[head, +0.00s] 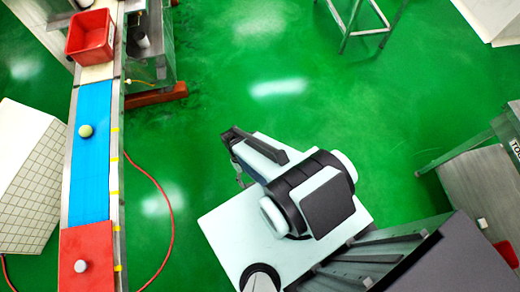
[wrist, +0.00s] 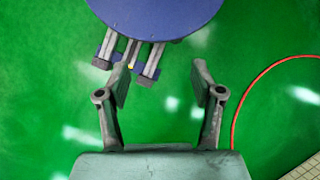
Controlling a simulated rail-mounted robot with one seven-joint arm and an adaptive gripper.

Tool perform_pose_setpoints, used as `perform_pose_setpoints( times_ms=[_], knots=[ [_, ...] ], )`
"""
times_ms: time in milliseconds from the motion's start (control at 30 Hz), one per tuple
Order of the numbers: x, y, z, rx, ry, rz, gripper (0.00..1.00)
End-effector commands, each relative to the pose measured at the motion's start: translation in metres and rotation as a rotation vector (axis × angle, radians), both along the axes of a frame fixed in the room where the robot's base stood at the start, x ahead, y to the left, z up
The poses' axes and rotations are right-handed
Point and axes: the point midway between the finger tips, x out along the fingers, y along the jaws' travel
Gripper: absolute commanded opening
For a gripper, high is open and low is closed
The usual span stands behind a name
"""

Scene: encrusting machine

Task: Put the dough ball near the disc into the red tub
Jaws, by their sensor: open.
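A red tub (head: 90,36) stands at the top left in the head view, at the far end of the conveyor. A pale yellow-green ball (head: 86,131) sits on the blue belt (head: 90,180). A whitish ball (head: 80,266) sits on the red section (head: 100,245) at the near end. No disc is clearly identifiable beside either ball, so I cannot tell which one the task names. My gripper (wrist: 162,82) is open and empty in the wrist view, above green floor, with no ball between its fingers. In the head view it is well right of the conveyor.
A red hose (head: 170,215) curves over the floor beside the conveyor and shows in the wrist view (wrist: 240,100). A tiled white block (head: 28,180) stands left of the belt. A metal table (head: 480,190) is at the right.

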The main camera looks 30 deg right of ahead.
Motion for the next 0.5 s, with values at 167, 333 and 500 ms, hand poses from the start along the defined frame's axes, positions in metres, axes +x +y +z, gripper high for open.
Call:
perform_pose_setpoints(
  times_ms=[167,333,500],
  knots=[
    [-0.059,-0.008,0.008,-0.059,0.056,-0.061,0.67],
    [-0.070,-0.010,0.008,-0.077,0.068,-0.078,0.67],
    [-0.070,-0.010,0.007,-0.077,0.068,-0.077,0.67]
  ],
)
